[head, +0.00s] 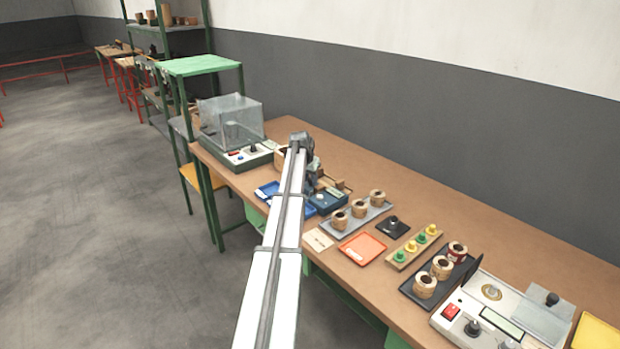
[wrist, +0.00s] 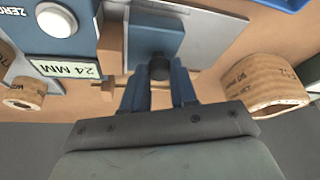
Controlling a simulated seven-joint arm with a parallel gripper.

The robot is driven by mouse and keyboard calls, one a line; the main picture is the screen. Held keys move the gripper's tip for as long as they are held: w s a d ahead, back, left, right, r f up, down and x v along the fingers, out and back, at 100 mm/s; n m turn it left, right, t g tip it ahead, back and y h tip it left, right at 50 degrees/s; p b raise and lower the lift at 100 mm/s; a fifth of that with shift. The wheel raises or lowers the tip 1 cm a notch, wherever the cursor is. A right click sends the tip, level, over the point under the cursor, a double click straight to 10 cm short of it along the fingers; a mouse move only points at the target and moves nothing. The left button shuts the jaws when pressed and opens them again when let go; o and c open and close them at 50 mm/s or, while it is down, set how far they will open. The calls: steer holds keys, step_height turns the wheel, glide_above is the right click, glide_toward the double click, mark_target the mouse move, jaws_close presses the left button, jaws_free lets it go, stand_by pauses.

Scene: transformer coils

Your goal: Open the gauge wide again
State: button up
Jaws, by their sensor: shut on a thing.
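The gauge (head: 330,202) is a blue instrument on the bench beside the end of my arm in the head view. In the wrist view its face (wrist: 85,28) shows a round white button marked ZERO and a display (wrist: 65,69) reading 24 MM. A blue-grey plate (wrist: 157,28) carries a dark round knob (wrist: 159,64). My gripper (wrist: 159,84) has its two blue fingers on either side of this knob and is shut on it. The fingers partly hide the knob. In the head view my arm hides much of this contact.
A wooden coil (wrist: 262,88) stands close right of the fingers in the wrist view; a smaller one (wrist: 26,92) is at left. In the head view, a grey tray with coils (head: 342,228), an orange tray (head: 363,248) and a clear-covered machine (head: 232,122) share the bench.

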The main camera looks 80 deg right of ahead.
jaws_close()
steer(key=w+d, duration=0.4)
steer(key=shift+w+d, duration=0.25)
steer(key=shift+d, duration=0.05)
steer(key=o, duration=0.6)
jaws_free()
steer(key=shift+a+r, duration=0.1)
steer(key=v, duration=1.3)
steer(key=shift+w+a+r, duration=0.1)
steer(key=shift+a+r, duration=0.1)
steer(key=shift+r, duration=0.05)
